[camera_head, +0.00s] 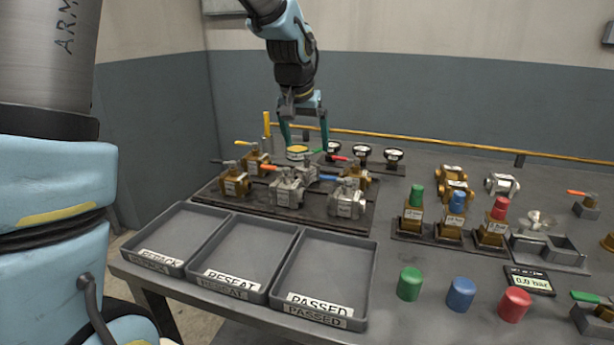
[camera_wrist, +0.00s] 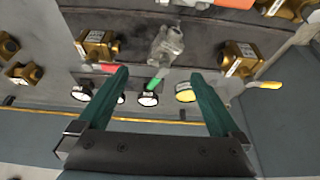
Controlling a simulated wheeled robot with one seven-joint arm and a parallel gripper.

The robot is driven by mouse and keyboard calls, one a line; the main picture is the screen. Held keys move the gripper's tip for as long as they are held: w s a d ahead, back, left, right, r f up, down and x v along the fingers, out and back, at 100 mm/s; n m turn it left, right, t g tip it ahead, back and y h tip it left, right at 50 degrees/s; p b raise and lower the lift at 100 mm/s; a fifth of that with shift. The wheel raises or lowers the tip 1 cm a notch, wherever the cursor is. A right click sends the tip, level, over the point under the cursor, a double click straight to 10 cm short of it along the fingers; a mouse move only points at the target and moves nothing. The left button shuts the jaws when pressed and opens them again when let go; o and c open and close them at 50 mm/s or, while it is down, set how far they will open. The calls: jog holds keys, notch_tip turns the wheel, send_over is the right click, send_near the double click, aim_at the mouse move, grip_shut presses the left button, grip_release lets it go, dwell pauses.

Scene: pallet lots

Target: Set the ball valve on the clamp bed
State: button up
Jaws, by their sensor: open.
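Several ball valves stand on a dark pallet (camera_head: 215,194), some brass and some grey steel, with levers of different colours. A steel valve with a blue lever (camera_head: 287,190) stands near the middle, and another steel valve (camera_head: 347,199) stands at the front right. My gripper (camera_head: 306,150) is open and empty above the back of the pallet. In the wrist view, a grey valve with a green lever (camera_wrist: 166,47) lies beyond and between the open fingers (camera_wrist: 162,75). The grey clamp bed (camera_head: 556,251) with a handwheel is at the right; no valve shows on it.
Three empty trays, including the PASSED tray (camera_head: 327,270), line the front left. Three round gauges (camera_head: 363,153) stand behind the pallet. Capped brass blocks (camera_head: 450,225) and loose coloured caps (camera_head: 461,294) occupy the right side. A display (camera_head: 529,281) reads 0.0 bar. A yellow rail (camera_head: 440,143) runs behind.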

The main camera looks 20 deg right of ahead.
aim_at(308, 155)
jog(key=p+x, duration=0.1)
jog(key=x, duration=0.6)
jog(key=shift+w+f, duration=0.25)
jog(key=shift+w, duration=0.05)
grip_shut()
dwell(0.6)
